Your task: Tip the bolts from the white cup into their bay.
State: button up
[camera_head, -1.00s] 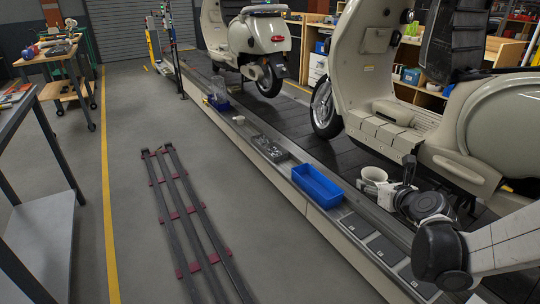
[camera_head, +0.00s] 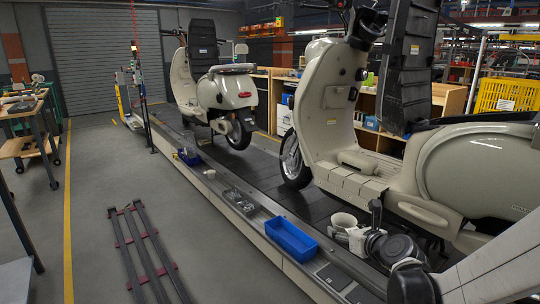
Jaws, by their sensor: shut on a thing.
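The white cup (camera_head: 343,222) is at the end of my arm, right of the blue bin and in front of the nearer scooter's footboard. It looks roughly upright, with its open mouth showing. My gripper (camera_head: 357,236) is shut on its right side; the fingers are small and partly hidden by the wrist. I cannot see bolts inside the cup. A grey tray with compartments (camera_head: 238,200) lies on the conveyor's side ledge, left of and beyond the blue bin. Its contents are too small to tell, and I cannot tell which bay is for the bolts.
An open blue bin (camera_head: 291,238) stands on the ledge, left of the cup. A smaller blue bin (camera_head: 190,158) is farther along. The nearer cream scooter (camera_head: 350,180) stands close behind my gripper. A dark rail frame (camera_head: 142,255) lies on the floor.

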notch_tip(320, 180, up, 10)
jog(key=p, duration=0.8)
jog(key=shift+f, duration=0.2)
jog(key=shift+d, duration=0.1)
